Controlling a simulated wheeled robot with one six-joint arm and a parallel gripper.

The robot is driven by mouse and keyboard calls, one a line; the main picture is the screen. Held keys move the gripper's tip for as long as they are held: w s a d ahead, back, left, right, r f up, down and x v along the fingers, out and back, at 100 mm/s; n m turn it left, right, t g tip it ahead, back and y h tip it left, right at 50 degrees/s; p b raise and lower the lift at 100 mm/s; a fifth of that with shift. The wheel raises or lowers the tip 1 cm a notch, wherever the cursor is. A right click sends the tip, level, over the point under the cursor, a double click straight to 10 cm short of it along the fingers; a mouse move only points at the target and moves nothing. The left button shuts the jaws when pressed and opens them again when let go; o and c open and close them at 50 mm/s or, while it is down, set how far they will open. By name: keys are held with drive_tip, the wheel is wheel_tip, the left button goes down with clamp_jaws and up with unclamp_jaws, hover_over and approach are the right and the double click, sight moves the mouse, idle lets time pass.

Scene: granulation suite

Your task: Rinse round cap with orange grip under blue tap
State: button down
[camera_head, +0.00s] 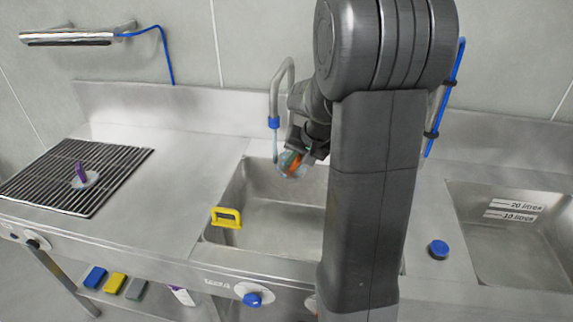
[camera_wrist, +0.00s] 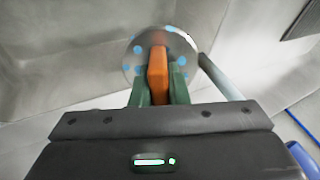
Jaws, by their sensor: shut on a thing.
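My gripper (camera_head: 293,153) is shut on the orange grip (camera_wrist: 158,75) of the round cap (camera_wrist: 131,62). Its green fingers stand on either side of the grip. The cap's pale disc carries several light-blue spots. In the head view the cap (camera_head: 285,170) is held above the sink, close to the blue tap. The tap (camera_head: 273,122) is a curved steel spout with a blue collar. A thin pale column runs down from the collar beside the cap. A pale column also reaches the disc's right edge in the wrist view; I cannot tell whether it wets the cap.
The middle sink basin (camera_head: 222,190) has a yellow handle-shaped piece (camera_head: 227,218) on its left rim. A slatted rack (camera_head: 40,187) at left holds a purple-gripped piece (camera_head: 82,174). A marked basin (camera_head: 510,235) and blue knob (camera_head: 438,249) are at right. My arm hides part of the sink.

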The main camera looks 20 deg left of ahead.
drive_tip(key=s+d+b, duration=0.1)
drive_tip(key=s+d, duration=0.1)
drive_tip(key=d, duration=0.4)
drive_tip(key=shift+s+d+b, duration=0.15)
drive_tip(key=shift+s+b, duration=0.05)
drive_tip(key=shift+b, duration=0.1)
idle(1.3)
drive_tip(key=s+d+r+p, duration=0.1)
drive_tip(key=d+r+p, duration=0.1)
drive_tip(key=d+r, duration=0.2)
drive_tip(key=shift+s+d, duration=0.35)
idle(0.5)
